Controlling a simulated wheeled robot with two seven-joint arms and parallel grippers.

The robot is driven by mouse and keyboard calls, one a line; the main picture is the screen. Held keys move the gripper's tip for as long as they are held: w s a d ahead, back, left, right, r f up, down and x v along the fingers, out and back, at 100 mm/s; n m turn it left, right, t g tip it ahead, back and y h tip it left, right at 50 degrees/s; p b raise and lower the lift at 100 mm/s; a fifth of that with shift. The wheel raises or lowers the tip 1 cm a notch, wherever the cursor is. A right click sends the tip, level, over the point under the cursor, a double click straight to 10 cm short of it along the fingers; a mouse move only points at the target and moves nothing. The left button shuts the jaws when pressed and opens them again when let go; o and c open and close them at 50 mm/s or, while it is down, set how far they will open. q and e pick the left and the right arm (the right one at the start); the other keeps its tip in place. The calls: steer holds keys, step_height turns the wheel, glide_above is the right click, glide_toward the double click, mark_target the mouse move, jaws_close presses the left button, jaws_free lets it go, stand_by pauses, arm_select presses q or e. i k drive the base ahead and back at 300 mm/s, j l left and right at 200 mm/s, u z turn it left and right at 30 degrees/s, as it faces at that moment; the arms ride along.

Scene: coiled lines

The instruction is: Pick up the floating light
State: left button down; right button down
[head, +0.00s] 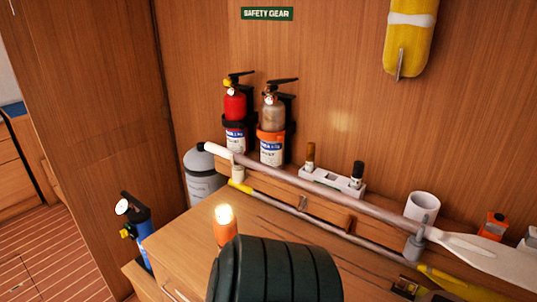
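The floating light (226,226) is a small orange cylinder with a glowing white-yellow top. It stands upright on the wooden cabinet top (185,238), left of the middle in the head view. A dark ribbed rounded shape (275,270) in the foreground is close to its right side and hides part of its base. I cannot tell whether that shape is part of me. Neither of my grippers shows in the head view.
Red (236,105) and tan (271,112) extinguishers hang on the wall. A blue cylinder (140,228) stands left, a grey tank (203,178) behind, a white cup (422,205) right. Cabinet top left of the light is clear.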

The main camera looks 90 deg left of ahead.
mark_target(225, 223)
steer(key=u, duration=3.05)
